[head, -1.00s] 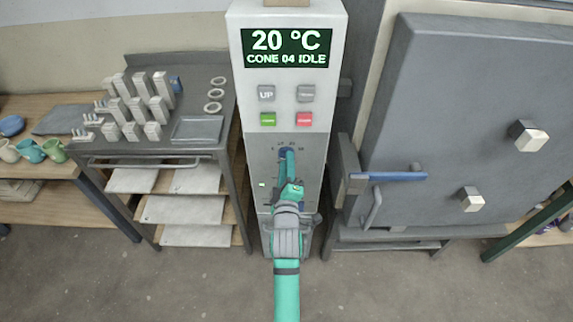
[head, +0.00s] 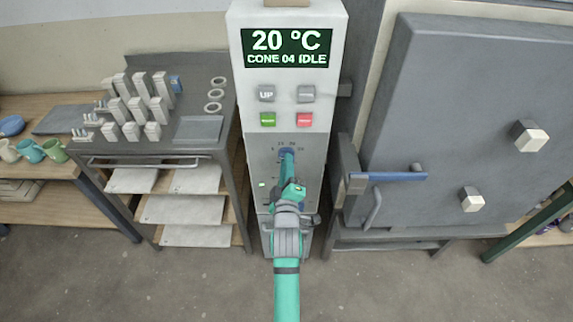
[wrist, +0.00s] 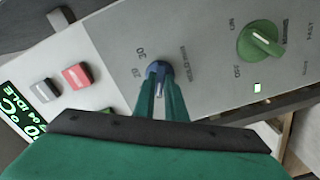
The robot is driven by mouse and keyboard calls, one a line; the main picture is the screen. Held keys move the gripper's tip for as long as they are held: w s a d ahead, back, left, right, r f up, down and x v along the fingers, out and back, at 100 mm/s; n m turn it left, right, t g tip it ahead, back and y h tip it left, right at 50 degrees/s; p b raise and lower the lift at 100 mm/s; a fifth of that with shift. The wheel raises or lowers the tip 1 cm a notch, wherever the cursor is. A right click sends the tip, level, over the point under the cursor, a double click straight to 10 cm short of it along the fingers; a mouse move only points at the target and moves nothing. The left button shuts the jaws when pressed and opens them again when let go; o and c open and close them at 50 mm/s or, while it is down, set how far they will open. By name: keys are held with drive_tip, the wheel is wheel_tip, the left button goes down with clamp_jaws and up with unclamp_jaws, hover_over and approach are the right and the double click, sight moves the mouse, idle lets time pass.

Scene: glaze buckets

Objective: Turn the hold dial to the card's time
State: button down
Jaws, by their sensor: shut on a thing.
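The hold dial (wrist: 159,69) is a blue knob on the grey lower panel, with printed numbers around it; a 30 and a 20 seem readable beside it in the wrist view. In the head view only a bit of the blue dial (head: 285,152) shows past my gripper. My gripper (wrist: 161,90) is shut on the dial, one green finger on each side; it also shows in the head view (head: 287,158). I cannot read the dial's exact setting. I cannot make out a card with a time.
A green knob (wrist: 260,41) with its own labels sits beside the dial. The display (head: 287,47) reads 20 °C, CONE 04 IDLE. Grey, green and red buttons (head: 304,120) lie above. The kiln door (head: 460,120) stands right, a loaded cart (head: 150,148) left.

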drive_tip(key=m, duration=2.5)
drive_tip(key=shift+a+f+m, duration=0.15)
drive_tip(key=shift+m, duration=0.15)
idle(0.4)
drive_tip(key=c, duration=1.8)
unclamp_jaws()
drive_tip(key=shift+s, duration=0.1)
drive_tip(key=s, duration=1)
drive_tip(key=shift+s, duration=0.35)
